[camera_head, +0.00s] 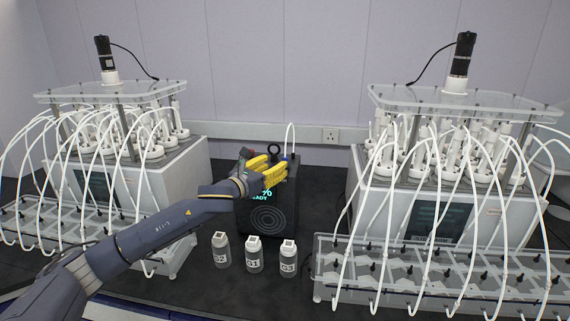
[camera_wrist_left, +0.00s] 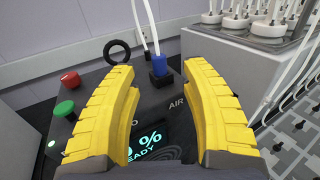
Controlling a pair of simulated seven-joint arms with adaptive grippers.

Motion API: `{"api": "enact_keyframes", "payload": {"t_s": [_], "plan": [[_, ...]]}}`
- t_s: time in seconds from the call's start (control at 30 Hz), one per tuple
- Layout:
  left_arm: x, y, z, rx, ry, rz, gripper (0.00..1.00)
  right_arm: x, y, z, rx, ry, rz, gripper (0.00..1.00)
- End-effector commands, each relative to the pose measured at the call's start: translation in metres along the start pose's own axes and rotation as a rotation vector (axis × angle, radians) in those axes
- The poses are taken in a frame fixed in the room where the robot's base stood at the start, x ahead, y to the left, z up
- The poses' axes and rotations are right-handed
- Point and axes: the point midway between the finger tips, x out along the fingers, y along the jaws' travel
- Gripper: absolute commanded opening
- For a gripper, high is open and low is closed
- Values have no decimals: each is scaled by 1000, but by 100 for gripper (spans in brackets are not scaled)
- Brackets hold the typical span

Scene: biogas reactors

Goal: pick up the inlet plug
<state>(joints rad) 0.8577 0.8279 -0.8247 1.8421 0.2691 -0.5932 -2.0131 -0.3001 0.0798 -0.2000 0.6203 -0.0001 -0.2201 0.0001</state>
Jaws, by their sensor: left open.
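The inlet plug, a blue plug (camera_wrist_left: 160,68) with a white tube rising from it, sits upright on a black socket on top of the black control box (camera_head: 268,217). In the wrist view it stands beyond and between the fingertips of my left gripper (camera_wrist_left: 158,74). The yellow fingers are open, with nothing held between them. In the head view my left gripper (camera_head: 276,165) is at the top of the box and mostly hides the plug. My right gripper does not show.
The box top also has a black ring (camera_wrist_left: 117,51), a red button (camera_wrist_left: 71,79) and a green button (camera_wrist_left: 64,109). Three small bottles (camera_head: 254,254) stand in front of the box. Reactor units with many white tubes flank it left (camera_head: 178,190) and right (camera_head: 485,215).

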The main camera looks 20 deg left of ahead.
Motion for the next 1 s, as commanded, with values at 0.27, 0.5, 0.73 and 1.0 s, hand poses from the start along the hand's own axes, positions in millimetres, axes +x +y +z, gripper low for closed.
{"api": "enact_keyframes", "payload": {"t_s": [0.27,0.5,0.73,1.0], "plan": [[15,0,0,0,0,0,46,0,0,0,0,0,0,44],[39,1,0,-3,-1,0,46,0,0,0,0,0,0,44],[62,2,0,-2,-1,0,46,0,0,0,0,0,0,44],[67,2,-1,0,0,0,46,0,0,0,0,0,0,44]]}}
